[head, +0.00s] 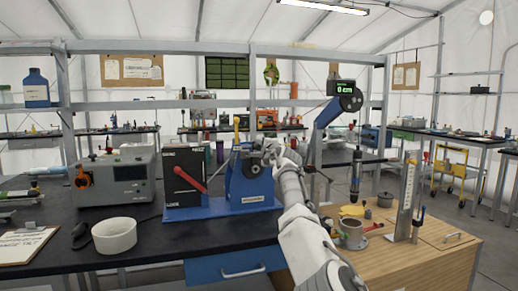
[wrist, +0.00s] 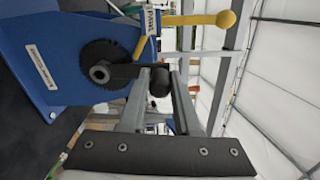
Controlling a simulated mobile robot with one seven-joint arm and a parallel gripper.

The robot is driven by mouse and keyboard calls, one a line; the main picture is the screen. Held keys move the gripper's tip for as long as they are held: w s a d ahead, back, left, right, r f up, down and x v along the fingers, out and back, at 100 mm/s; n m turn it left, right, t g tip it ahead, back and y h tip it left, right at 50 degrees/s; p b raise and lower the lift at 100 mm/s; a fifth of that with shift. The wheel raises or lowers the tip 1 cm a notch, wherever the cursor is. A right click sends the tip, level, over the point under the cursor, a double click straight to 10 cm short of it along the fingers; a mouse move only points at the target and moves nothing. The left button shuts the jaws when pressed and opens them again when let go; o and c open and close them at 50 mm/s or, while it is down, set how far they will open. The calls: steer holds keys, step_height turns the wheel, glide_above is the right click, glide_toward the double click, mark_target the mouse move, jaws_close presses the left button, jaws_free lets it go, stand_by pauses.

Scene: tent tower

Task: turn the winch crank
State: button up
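The blue winch (head: 240,180) stands on a blue base plate on the black bench, left of centre in the head view. In the wrist view its housing (wrist: 30,55) fills the upper left, with a dark toothed wheel and grey hub. A dark crank arm (wrist: 123,74) runs right from the hub to a black handle (wrist: 159,82). My gripper (wrist: 160,80) has its two grey fingers on either side of this handle, which fills the gap between them. In the head view my gripper (head: 272,150) is at the winch's right side and hides the crank.
A yellow ball-ended lever (wrist: 200,20) rises from the winch, close beyond my fingertips. A black box with a red lever (head: 187,175) shares the base. A blue arm (head: 325,118) with a "0 cm" display (head: 341,87) stands right. A white bowl (head: 114,235) sits front left.

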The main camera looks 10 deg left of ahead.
steer(key=o, duration=0.4)
steer(key=shift+s+a+r, duration=0.1)
steer(key=shift+s+a, duration=0.05)
steer(key=shift+a, duration=0.1)
steer(key=shift+d, duration=0.1)
steer(key=shift+d+b, duration=0.15)
steer(key=shift+b, duration=0.15)
